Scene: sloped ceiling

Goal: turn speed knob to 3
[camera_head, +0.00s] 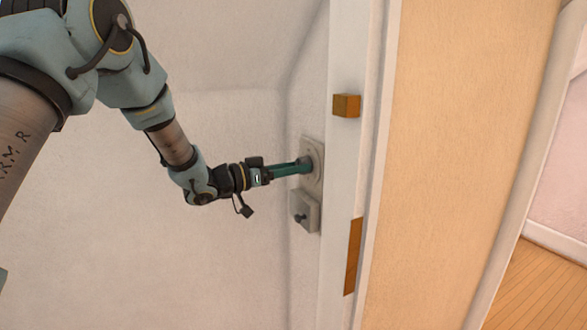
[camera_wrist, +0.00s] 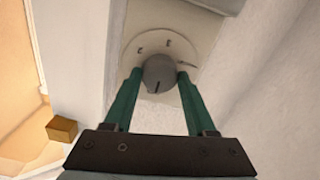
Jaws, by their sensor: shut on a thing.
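The speed knob (camera_wrist: 160,73) is a round grey knob with a dark line on its face, seen in the wrist view. It sits on a pale round dial (camera_wrist: 150,45) with small marks around it that are too small to read surely. The dial is on a beige wall plate, and it also shows in the head view (camera_head: 314,155). My gripper (camera_wrist: 158,78) has its two green fingers on either side of the knob, shut on it. In the head view my gripper (camera_head: 303,167) reaches the plate from the left, and its fingertips hide the knob.
A second grey plate with a small dark knob (camera_head: 300,217) is just below the dial. A white door frame (camera_head: 345,150) stands close on the right, with an orange-brown block (camera_head: 346,105) and a brown strip (camera_head: 353,257). The wall to the left is bare.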

